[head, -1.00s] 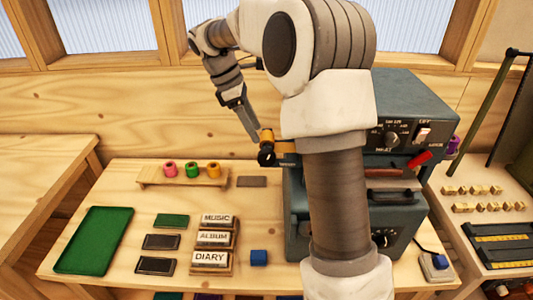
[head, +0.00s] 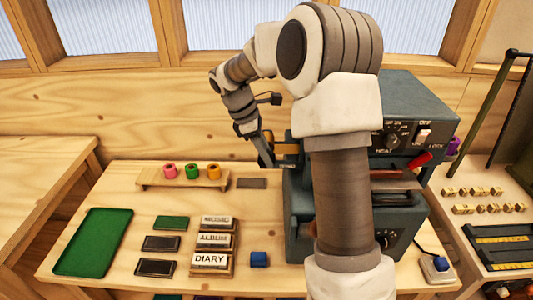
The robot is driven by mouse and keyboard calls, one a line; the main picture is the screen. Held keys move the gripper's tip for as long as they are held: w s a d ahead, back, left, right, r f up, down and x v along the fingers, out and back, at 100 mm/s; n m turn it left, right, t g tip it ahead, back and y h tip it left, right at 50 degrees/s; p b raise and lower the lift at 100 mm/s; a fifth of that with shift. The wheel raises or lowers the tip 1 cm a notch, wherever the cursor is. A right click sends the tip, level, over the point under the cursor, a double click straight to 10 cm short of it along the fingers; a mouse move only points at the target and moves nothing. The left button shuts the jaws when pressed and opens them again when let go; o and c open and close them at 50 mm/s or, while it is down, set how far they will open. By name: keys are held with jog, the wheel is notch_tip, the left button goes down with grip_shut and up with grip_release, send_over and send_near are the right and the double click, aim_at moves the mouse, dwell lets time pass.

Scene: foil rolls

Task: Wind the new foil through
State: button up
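The foil machine is a grey-blue press (head: 415,110) at the table's right, with its left and middle largely hidden behind my arm. An orange-gold piece, seemingly foil or a roll (head: 287,148), shows at its left side. My gripper (head: 266,158) points down beside this piece, at the machine's left edge. Its fingertips are small and dark, so I cannot tell whether they touch or hold anything. A purple roll (head: 453,146) shows at the machine's right side. Pink (head: 170,170), green (head: 192,171) and gold (head: 214,170) rolls stand on a wooden rack (head: 183,181).
A green tray (head: 93,242), dark pads (head: 160,243) and stacked blocks marked ALBUM and DIARY (head: 210,260) lie left of the machine. A red handle (head: 418,160) sticks out at the machine's right.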

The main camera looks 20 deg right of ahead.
grip_shut()
jog(key=shift+s+d+r+y+p, duration=0.1)
jog(key=shift+d+r+y+p, duration=0.05)
jog(key=shift+y+p, duration=0.4)
jog(key=shift+t+y+p, duration=0.45)
jog(key=shift+t+y, duration=0.15)
jog(key=shift+y, duration=0.25)
jog(key=shift+f, duration=0.2)
jog(key=shift+o, duration=2.2)
grip_release()
jog(key=shift+r, duration=0.1)
notch_tip(320, 180, up, 17)
jog(key=a, duration=0.2)
jog(key=shift+w, duration=0.45)
